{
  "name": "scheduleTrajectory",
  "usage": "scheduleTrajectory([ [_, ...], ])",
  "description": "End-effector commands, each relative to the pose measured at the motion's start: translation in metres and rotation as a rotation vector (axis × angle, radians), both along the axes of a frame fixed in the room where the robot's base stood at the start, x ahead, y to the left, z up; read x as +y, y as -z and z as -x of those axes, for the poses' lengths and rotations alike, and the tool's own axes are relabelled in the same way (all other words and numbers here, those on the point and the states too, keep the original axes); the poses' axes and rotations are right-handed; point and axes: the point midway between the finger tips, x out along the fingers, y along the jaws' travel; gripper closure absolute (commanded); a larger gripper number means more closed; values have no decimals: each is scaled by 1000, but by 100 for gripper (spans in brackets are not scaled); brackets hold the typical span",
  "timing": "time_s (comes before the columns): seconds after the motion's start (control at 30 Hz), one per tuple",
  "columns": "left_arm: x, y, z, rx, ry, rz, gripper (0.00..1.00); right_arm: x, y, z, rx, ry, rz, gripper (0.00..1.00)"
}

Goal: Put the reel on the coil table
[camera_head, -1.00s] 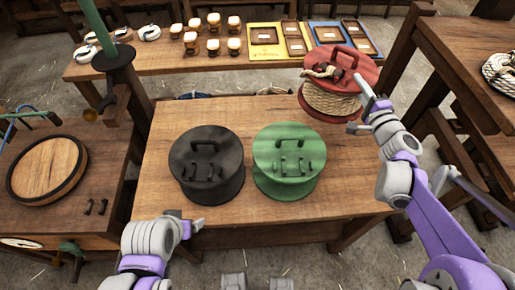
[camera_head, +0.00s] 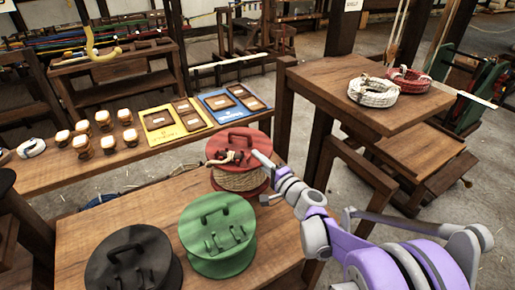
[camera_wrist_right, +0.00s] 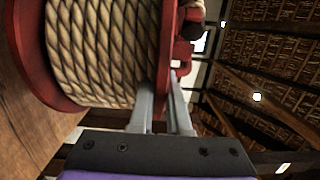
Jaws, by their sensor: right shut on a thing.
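The red reel (camera_head: 235,160), wound with tan rope and with a handle on its top flange, is at the back right corner of the near wooden table (camera_head: 165,200). My right gripper (camera_head: 266,180) is at the reel's right side. In the right wrist view, its fingers (camera_wrist_right: 164,105) are closed on the edge of the reel's red flange (camera_wrist_right: 168,40), beside the rope winding. I cannot tell whether the reel touches the tabletop. The coil table (camera_head: 375,85) stands at the right, with a white coil (camera_head: 373,92) and a red coil (camera_head: 408,79) on it. My left gripper is out of view.
A green reel (camera_head: 217,234) and a black reel (camera_head: 132,260) stand on the near table. Behind is a bench (camera_head: 60,182) with several small jars and yellow and blue trays (camera_head: 175,122). The coil table's front left part is bare.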

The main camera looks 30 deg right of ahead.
Motion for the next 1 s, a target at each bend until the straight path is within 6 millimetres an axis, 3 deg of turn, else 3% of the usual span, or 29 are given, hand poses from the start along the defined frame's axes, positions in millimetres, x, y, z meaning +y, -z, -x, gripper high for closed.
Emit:
scheduleTrajectory([
  [0.2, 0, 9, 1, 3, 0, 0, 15, 0, 37, 0, -2, -1, -3, 100],
  [0.47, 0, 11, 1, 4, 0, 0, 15, 0, 51, 0, -3, -1, -3, 100],
  [0.77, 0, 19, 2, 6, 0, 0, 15, 0, 84, 0, -2, -1, -4, 100],
  [1.0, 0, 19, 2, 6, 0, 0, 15, 0, 85, 0, -2, -1, -4, 100],
])
